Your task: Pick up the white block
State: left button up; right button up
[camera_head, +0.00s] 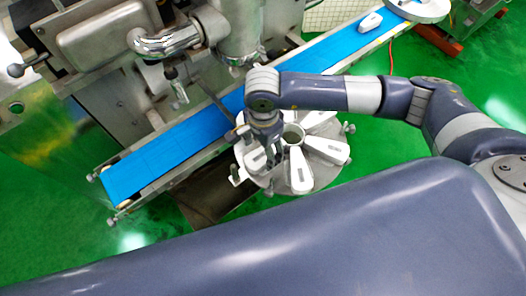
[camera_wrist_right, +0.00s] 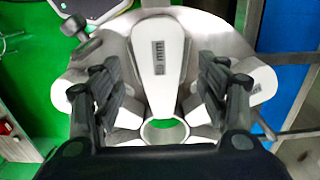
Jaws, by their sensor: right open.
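One white block (camera_head: 300,172) points to the front and another block (camera_head: 328,149) to the right. My right gripper (camera_head: 273,152) points down over the left part of the plate and hides what is under it. In the right wrist view my right gripper (camera_wrist_right: 160,80) is open, with one finger on each side of a white block (camera_wrist_right: 160,62) that has a dark printed label. I cannot tell whether the fingers touch it. My left gripper is not in view.
A blue conveyor belt (camera_head: 170,158) runs diagonally behind the plate, with a small white object (camera_head: 370,22) at its far end. The metal encrusting machine (camera_head: 110,85) stands behind the belt. A hollow round hub (camera_wrist_right: 165,131) is in the plate's middle. Green floor lies around.

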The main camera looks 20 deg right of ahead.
jog(key=shift+f, duration=1.05)
jog(key=c, duration=1.4)
